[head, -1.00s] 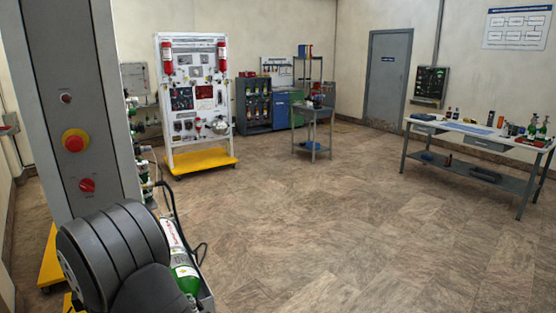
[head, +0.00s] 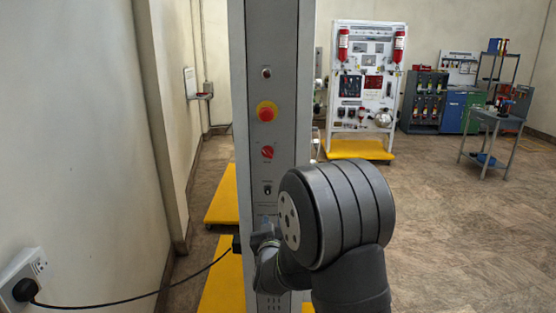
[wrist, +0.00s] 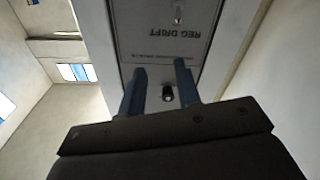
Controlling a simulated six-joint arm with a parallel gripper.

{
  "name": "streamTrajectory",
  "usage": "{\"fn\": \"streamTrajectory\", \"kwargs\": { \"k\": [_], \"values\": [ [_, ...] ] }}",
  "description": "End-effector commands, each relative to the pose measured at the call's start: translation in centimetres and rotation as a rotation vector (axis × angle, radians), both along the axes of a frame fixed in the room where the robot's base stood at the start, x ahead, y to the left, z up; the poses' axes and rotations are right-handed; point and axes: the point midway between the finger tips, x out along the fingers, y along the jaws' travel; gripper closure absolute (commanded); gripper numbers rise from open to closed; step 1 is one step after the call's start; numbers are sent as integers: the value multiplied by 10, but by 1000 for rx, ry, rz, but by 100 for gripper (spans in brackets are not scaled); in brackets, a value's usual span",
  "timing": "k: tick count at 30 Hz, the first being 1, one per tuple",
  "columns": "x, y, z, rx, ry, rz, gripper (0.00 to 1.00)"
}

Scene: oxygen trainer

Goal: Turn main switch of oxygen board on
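The oxygen board (head: 300,110) shows its narrow grey end panel in the head view. Down this panel are a small button (head: 267,72), a red emergency stop on yellow (head: 266,112), a red rotary switch (head: 267,152) and a small toggle (head: 267,189). Their labels are too small to read in the head view. My gripper (head: 264,226) is low at the panel, below the toggle, partly hidden by my arm. In the wrist view my gripper (wrist: 160,66) is open. A small black round part (wrist: 167,94) shows between its fingers; contact is unclear. Upside-down "REG DRIFT" lettering (wrist: 188,32) lies beyond the fingertips.
A wall with a socket and plug (head: 25,288) stands at the left, its black cable (head: 130,300) running to the panel. Yellow base parts (head: 222,285) are on the floor. Another board (head: 365,85) stands behind.

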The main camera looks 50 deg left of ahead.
Motion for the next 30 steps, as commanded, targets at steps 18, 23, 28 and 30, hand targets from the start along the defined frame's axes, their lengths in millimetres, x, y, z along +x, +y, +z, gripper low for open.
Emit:
{"fn": "streamTrajectory", "kwargs": {
  "k": [18, 23, 28, 30],
  "values": [
    [-64, -118, 136, -135, -516, 188, 69],
    [-63, -115, 139, -140, -530, 194, 69],
    [-50, -92, 146, -139, -529, 194, 69],
    [-43, -79, 150, -139, -529, 194, 69]
  ]
}}
